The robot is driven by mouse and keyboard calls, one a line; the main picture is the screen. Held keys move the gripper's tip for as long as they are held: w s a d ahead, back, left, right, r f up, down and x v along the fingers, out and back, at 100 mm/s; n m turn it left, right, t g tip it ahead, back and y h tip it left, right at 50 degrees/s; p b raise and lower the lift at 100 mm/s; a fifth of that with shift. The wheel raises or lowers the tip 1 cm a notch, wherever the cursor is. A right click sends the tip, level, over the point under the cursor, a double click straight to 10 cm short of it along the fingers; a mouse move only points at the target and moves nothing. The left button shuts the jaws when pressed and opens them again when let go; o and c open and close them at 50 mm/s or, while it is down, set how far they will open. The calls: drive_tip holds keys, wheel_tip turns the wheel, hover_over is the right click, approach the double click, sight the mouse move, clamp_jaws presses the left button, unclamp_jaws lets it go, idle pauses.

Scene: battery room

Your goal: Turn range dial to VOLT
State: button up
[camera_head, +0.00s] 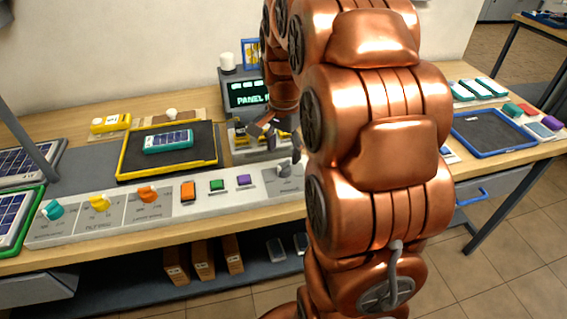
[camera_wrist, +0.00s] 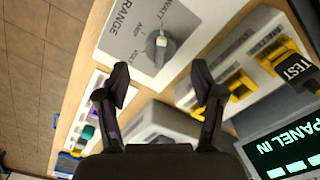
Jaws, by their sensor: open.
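The range dial is a grey knob (camera_head: 284,170) on a light grey plate at the right end of the control strip in the head view. In the wrist view the dial (camera_wrist: 160,48) has a pale mark and sits on a plate with RANGE, WATT, AMP and VOLT lettering. My gripper (camera_head: 279,140) is open and empty, just above and behind the dial in the head view. In the wrist view my gripper (camera_wrist: 161,88) has its fingers spread, with the dial beyond the gap between their tips, apart from them.
The PANEL IN screen (camera_head: 248,94) and yellow-clipped test block (camera_wrist: 242,86) stand close to my gripper. Orange, green and purple buttons (camera_head: 217,185) and three coloured knobs line the strip to the left. A yellow-rimmed tray (camera_head: 122,165) holds a teal panel device (camera_head: 168,141).

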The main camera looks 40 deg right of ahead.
sight(284, 163)
drive_tip(key=shift+f+p, duration=0.4)
drive_tip(key=shift+f, duration=2.25)
drive_tip(key=c, duration=1.1)
